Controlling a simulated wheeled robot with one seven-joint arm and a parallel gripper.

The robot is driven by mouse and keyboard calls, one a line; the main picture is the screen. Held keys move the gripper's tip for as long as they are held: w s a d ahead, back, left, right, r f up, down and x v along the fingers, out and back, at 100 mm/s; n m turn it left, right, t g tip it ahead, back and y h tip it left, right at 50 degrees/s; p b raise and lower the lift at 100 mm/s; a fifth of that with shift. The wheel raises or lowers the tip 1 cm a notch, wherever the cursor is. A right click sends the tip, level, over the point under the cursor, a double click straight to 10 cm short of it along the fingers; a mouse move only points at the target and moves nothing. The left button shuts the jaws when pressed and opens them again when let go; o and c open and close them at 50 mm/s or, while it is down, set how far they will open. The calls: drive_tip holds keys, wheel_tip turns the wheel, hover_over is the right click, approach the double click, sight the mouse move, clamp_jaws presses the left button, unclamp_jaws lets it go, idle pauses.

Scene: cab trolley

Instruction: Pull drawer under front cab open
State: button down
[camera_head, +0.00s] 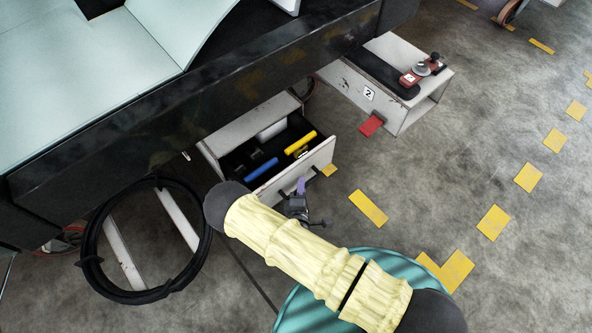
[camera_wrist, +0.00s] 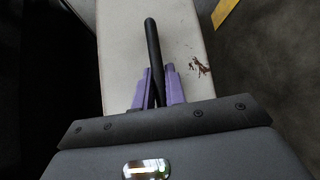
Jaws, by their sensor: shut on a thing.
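The drawer (camera_head: 314,165) under the cab is pulled out, with its light front panel facing my arm. Inside it lie a blue item (camera_head: 261,169), a yellow item (camera_head: 300,142) and dark items. My gripper (camera_head: 300,187) is at the drawer's front. In the wrist view its purple fingers (camera_wrist: 160,86) are shut on the black bar handle (camera_wrist: 152,45). The handle stands across the pale, scuffed front panel (camera_wrist: 122,45). My arm hides part of the floor in front of the drawer.
A coiled black hose (camera_head: 88,262) hangs at the left. A white step box (camera_head: 437,92) marked 2, with a red tool on it, stands to the right. The dark cab edge (camera_head: 215,92) runs above the drawer. Grey floor with yellow marks (camera_head: 368,208) is clear at the right.

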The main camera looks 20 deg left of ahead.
drive_tip(key=shift+s+d+p, duration=0.35)
drive_tip(key=shift+s+d, duration=0.3)
drive_tip(key=shift+d, duration=0.3)
drive_tip(key=shift+s+d+p, duration=0.35)
drive_tip(key=shift+s+d, duration=0.25)
drive_tip(key=shift+d, duration=0.35)
drive_tip(key=shift+f, duration=0.1)
drive_tip(key=c, duration=1.5)
unclamp_jaws()
drive_tip(key=shift+o, duration=0.2)
